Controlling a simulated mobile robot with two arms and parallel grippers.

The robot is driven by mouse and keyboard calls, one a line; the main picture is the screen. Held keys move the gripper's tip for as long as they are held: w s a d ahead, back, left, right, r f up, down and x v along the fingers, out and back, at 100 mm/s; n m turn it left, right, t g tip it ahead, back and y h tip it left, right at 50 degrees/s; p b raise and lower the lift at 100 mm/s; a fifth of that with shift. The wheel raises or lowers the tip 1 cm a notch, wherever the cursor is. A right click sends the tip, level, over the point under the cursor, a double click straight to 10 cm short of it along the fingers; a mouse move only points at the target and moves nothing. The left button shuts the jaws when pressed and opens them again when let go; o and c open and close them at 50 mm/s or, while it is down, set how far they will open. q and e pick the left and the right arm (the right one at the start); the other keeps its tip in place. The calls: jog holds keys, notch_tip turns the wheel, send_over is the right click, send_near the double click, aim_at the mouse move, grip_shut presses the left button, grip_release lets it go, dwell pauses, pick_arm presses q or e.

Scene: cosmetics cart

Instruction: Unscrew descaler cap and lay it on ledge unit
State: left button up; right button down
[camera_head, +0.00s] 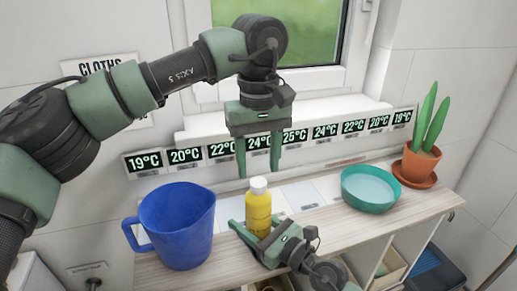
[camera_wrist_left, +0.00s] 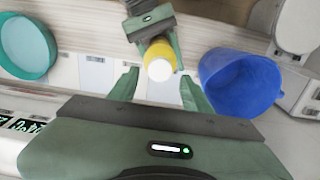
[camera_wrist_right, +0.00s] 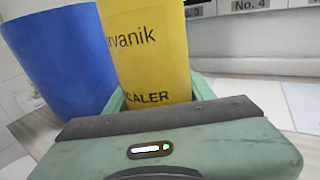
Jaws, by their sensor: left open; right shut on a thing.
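The descaler bottle (camera_head: 258,213) is yellow with a white cap (camera_head: 258,185) on top. It stands upright at the pale wood-topped ledge unit (camera_head: 330,222). My right gripper (camera_head: 256,227) is shut on the bottle's body from the front; the right wrist view shows the bottle (camera_wrist_right: 155,50) between its fingers with part of its lettering. My left gripper (camera_head: 259,174) points down, open and empty, just above the cap. In the left wrist view the cap (camera_wrist_left: 160,70) lies between the spread fingers, with a gap on each side.
A blue pitcher (camera_head: 178,225) stands left of the bottle. A teal bowl (camera_head: 369,190) and a potted plant (camera_head: 420,165) stand to the right. Temperature signs (camera_head: 258,147) line the back below the window sill. Pale panels lie on the top near the bottle.

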aim_at(259, 181)
pick_arm(q)
jog(key=shift+f, duration=2)
grip_shut()
jog(key=n, duration=1)
jog(key=shift+n, duration=0.3)
jog(key=n, duration=1.1)
jog(key=shift+r+n, duration=0.1)
jog(key=shift+n, duration=0.3)
jog(key=n, duration=1.3)
jog(key=shift+n, duration=0.3)
pick_arm(e)
jog(key=shift+r, duration=0.1)
